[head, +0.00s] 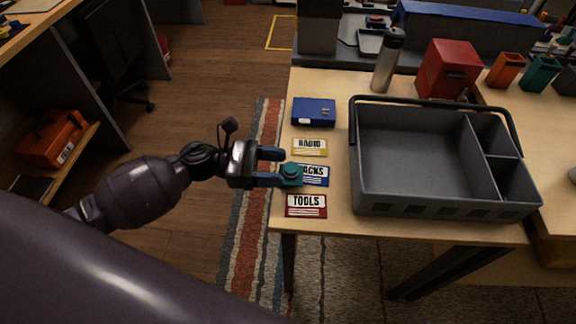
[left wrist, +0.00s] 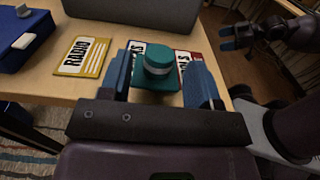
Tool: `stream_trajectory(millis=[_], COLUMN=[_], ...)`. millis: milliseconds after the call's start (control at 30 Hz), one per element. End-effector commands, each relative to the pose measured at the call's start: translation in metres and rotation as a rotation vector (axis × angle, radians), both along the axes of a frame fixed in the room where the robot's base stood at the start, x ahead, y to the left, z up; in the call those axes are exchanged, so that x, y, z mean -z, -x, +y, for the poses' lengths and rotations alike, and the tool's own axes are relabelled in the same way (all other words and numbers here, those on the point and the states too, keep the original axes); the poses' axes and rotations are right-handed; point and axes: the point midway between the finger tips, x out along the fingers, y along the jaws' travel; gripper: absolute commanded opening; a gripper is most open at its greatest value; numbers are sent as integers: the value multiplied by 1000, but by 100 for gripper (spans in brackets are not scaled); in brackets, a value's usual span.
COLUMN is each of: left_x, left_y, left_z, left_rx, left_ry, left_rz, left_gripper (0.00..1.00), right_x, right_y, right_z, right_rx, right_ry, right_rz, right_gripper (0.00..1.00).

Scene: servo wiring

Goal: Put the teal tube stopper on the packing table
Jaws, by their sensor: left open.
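The teal tube stopper (head: 291,174) is at the left edge of the light wooden table (head: 335,228), over the blue label card (head: 317,176). My left gripper (head: 270,167) is open around it, one finger on each side. In the left wrist view the stopper (left wrist: 155,68) shows between the two fingers (left wrist: 160,85), with a pale band around its round top and a wider teal base. I cannot tell whether its base rests on the card or is just above it. My right gripper (left wrist: 238,37) shows small at the upper right of the left wrist view, empty.
A yellow RADIO card (head: 310,147) and a red TOOLS card (head: 306,206) lie beside the blue card. A blue box (head: 314,111) sits behind them. A grey compartment tray (head: 445,209) fills the table's middle. A metal bottle (head: 387,60) and red box (head: 447,69) stand behind.

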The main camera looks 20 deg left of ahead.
Motion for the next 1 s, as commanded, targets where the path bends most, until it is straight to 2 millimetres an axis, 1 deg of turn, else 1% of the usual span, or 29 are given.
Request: stream_trajectory(millis=[33, 200, 400, 500, 667, 800, 867, 967, 1000], left_x=[2, 2, 1, 0, 0, 1, 2, 7, 10], left_y=[3, 12, 20, 22, 24, 25, 26, 28, 29], left_z=[11, 43, 71, 79, 84, 82, 79, 74, 73], left_rx=[-2, -2, -1, -1, 0, -27, -73, -200, -262], left_ry=[-3, -2, -1, -1, 0, 31, 84, 238, 323], left_rz=[5, 4, 3, 1, 1, 41, 107, 306, 410], left_gripper=[57, 57, 57, 57, 57, 57, 57, 57, 57], right_x=[2, 5, 6, 6, 5, 5, 5, 4, 4], right_y=[1, 2, 2, 2, 2, 1, 1, 0, 0], right_z=[0, 1, 0, -1, -3, -3, -3, -2, -2], right_rx=[1, 1, -1, -4, -10, -11, -11, -10, -9], right_ry=[-1, -2, 0, 4, 10, 11, 11, 9, 8], right_rz=[4, 9, 10, 10, 9, 8, 7, 6, 6], right_gripper=[89, 89, 89, 89, 89, 89, 89, 89, 89])
